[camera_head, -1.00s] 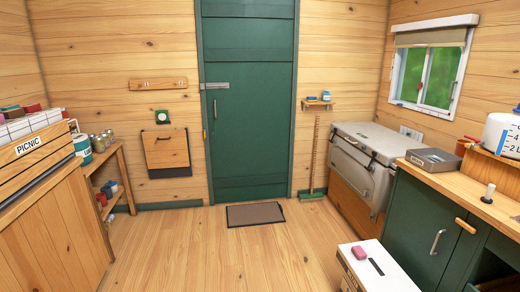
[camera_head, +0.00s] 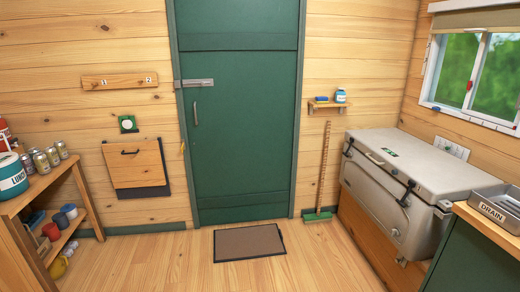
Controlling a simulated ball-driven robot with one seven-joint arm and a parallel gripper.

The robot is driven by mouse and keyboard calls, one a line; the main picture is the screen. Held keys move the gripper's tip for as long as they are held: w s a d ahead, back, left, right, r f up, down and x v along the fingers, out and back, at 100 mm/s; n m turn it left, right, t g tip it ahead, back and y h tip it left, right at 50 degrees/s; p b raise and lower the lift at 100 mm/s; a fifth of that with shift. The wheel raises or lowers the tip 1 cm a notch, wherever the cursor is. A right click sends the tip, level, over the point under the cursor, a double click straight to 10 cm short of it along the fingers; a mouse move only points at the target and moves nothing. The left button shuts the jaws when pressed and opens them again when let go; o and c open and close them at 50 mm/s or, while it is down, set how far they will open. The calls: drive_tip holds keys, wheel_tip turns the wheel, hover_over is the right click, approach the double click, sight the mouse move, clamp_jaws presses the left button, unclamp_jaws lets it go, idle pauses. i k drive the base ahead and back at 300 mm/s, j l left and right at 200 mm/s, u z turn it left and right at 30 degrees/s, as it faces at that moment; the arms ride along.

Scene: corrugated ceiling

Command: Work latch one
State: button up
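The frame does not mark any part as latch one. A grey cooler (camera_head: 375,195) stands at the right with its lid down. It has a black latch (camera_head: 348,146) at its far front corner and another black latch (camera_head: 407,192) nearer me. Whether either is fastened is too small to tell. A grey slide bolt (camera_head: 197,82) lies across the left edge of the shut green door (camera_head: 245,130). A wooden wall strip (camera_head: 120,82) carries the numbers 1 and 2. My gripper is not in view.
A doormat (camera_head: 249,243) lies before the door, with open floor around it. A shelf unit (camera_head: 85,200) with cans stands at the left. A broom (camera_head: 322,180) leans by the cooler. A tray marked DRAIN (camera_head: 492,209) sits on the right counter.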

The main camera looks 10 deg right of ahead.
sight(352, 141)
drive_tip(key=i, duration=3.8)
drive_tip(key=i+j+z, duration=0.1)
drive_tip(key=i+z, duration=0.25)
drive_tip(key=i, duration=0.2)
drive_tip(key=i+j+z, duration=0.2)
drive_tip(key=i+z, duration=0.15)
drive_tip(key=i, duration=0.2)
